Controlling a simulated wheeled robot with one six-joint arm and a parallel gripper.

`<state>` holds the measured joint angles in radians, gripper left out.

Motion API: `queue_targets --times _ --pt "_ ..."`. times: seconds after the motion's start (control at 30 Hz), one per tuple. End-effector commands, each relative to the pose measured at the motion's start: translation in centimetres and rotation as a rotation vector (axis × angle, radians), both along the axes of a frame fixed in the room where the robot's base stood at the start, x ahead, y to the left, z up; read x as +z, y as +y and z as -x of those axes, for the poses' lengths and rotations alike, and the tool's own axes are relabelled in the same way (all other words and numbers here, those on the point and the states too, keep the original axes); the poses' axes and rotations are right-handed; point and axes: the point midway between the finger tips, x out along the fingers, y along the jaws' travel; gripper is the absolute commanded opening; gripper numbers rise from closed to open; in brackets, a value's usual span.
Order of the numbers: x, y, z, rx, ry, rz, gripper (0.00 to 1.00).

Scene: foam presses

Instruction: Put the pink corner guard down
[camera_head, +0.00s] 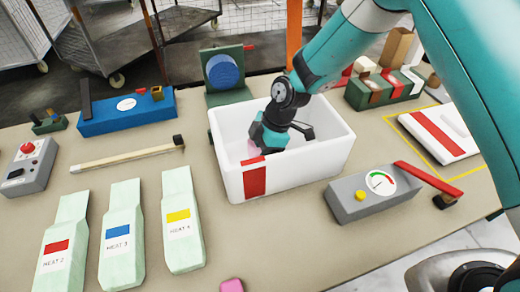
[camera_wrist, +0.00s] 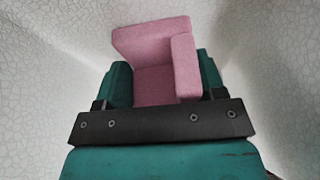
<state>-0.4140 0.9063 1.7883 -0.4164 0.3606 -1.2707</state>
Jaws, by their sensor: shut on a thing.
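The pink corner guard (camera_wrist: 152,45) is held between the two teal fingers of my gripper (camera_wrist: 155,88) in the wrist view. In the head view my gripper (camera_head: 262,146) reaches down inside the white bin with a red patch (camera_head: 300,178). A small part of the pink guard (camera_head: 253,151) shows beside the fingers there; the rest is hidden by the gripper. White, cracked-looking surfaces surround the guard in the wrist view. I cannot tell whether the guard touches the bin's floor.
A grey gauge box with a red lever (camera_head: 362,194) stands right of the bin. A green stand with a blue disc (camera_head: 223,72) is behind it. Several pale green tagged pieces (camera_head: 121,262) lie front left. Another pink piece (camera_head: 232,286) lies at the front edge.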

Motion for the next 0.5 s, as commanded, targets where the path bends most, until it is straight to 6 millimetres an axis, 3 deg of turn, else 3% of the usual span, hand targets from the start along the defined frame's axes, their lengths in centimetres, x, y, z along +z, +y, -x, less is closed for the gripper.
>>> queue_targets --times 0.03,0.13,0.5 --pt "-0.23 0.00 0.00 0.000 0.000 0.000 0.66" --pt "-0.11 0.00 0.00 0.000 0.000 0.000 0.88" --pt "0.46 -0.09 -0.08 -0.001 -0.002 -0.001 0.89"
